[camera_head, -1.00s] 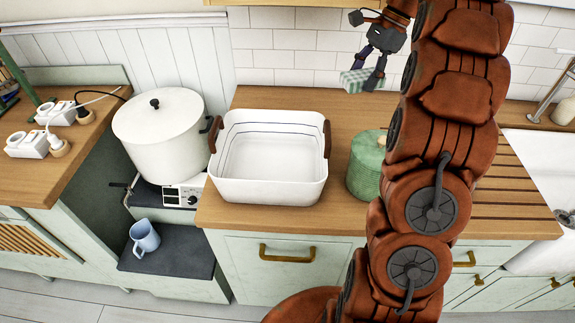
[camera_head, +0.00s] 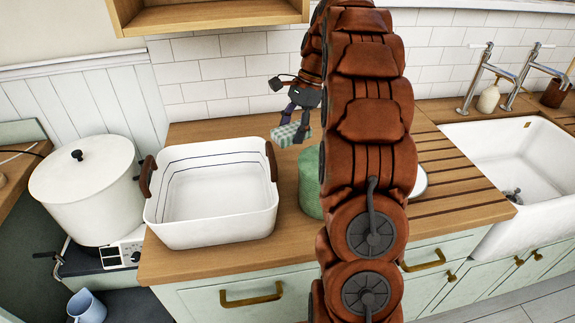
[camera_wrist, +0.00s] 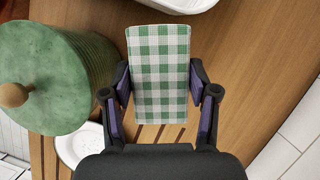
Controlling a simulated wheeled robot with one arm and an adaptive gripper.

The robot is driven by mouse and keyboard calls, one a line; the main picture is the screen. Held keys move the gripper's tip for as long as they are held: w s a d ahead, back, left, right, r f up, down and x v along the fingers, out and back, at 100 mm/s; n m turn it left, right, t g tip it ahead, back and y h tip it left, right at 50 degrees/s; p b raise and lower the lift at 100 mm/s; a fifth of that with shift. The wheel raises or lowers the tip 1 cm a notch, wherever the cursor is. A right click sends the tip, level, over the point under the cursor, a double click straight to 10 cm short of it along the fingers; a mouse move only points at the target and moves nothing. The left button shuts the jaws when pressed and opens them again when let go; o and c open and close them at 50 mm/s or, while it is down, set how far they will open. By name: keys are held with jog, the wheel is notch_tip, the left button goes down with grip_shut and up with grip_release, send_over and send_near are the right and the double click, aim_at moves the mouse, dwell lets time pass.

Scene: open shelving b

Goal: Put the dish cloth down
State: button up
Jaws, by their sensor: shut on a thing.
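The dish cloth (camera_head: 290,134) is a small folded block with a green and white check. My gripper (camera_head: 297,118) is shut on it, above the rear of the wooden counter near the tiled wall. In the wrist view the cloth (camera_wrist: 159,75) sits between the two fingers of my gripper (camera_wrist: 160,95), over the wood. Whether the cloth touches the counter I cannot tell.
A white basin (camera_head: 212,225) with brown handles stands left of the cloth. A green lidded canister (camera_wrist: 85,75), partly behind my arm in the head view, and a white plate (camera_wrist: 78,146) are near. A white sink (camera_head: 500,150) lies right.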

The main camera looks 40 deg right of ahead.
aim_at(288, 172)
notch_tip(288, 172, down, 11)
jog(key=shift+f+p, duration=0.2)
jog(key=shift+p, duration=0.7)
jog(key=shift+f, duration=0.1)
jog(key=o, duration=1.1)
